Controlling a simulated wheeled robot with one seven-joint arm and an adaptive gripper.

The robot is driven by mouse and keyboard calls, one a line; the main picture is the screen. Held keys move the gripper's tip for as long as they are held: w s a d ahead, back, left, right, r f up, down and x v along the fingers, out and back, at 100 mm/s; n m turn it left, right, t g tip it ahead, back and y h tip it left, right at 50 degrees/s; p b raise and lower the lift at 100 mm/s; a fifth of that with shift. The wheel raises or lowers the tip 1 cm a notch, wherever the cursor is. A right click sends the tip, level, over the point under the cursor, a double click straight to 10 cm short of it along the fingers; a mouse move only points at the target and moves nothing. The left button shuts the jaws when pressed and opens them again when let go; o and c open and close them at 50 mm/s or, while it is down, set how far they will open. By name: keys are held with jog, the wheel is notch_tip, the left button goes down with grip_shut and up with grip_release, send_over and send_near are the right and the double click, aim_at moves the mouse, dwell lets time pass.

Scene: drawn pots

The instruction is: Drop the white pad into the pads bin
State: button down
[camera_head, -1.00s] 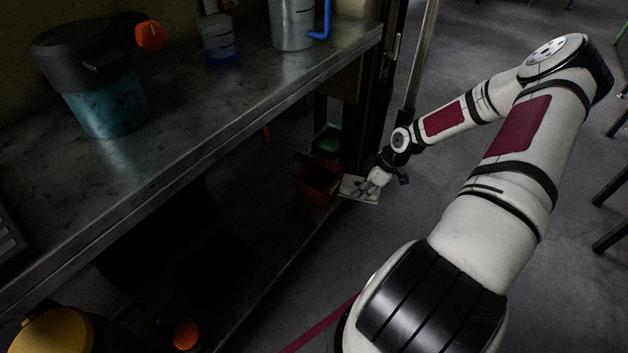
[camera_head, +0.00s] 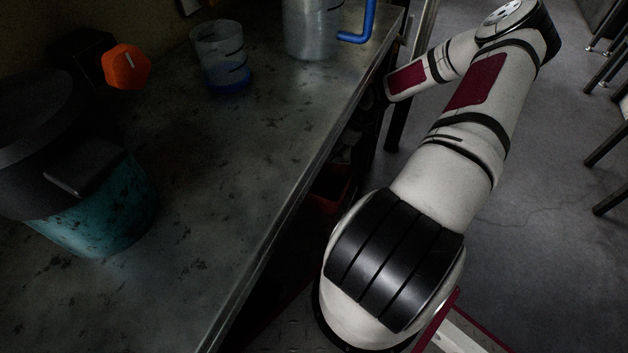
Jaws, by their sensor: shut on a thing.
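My gripper is not in view now; the far end of my arm passes down behind the table's edge. The white pad is not in view either. A dark red bin (camera_head: 330,190) shows in part below the table's edge, between the table and my arm. Its inside is too dark and too hidden to tell what it holds. I cannot tell from any label whether it is the pads bin.
A metal-topped table (camera_head: 215,160) fills the left. On it stand a teal pot with a black lid (camera_head: 105,215), an orange knob (camera_head: 126,66), a clear beaker (camera_head: 221,60) and a blue-handled jug (camera_head: 308,28). Open floor (camera_head: 540,250) lies at right.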

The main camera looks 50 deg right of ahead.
jog(key=shift+w+f, duration=0.25)
notch_tip(320, 180, down, 6)
jog(key=b, duration=0.4)
jog(key=shift+r+b, duration=0.2)
jog(key=shift+b, duration=0.2)
jog(key=c, duration=1.4)
grip_release()
jog(key=shift+r, duration=0.15)
jog(key=v, duration=1.1)
jog(key=shift+s+d+r, duration=0.1)
jog(key=shift+s+r, duration=0.05)
jog(key=shift+r, duration=0.2)
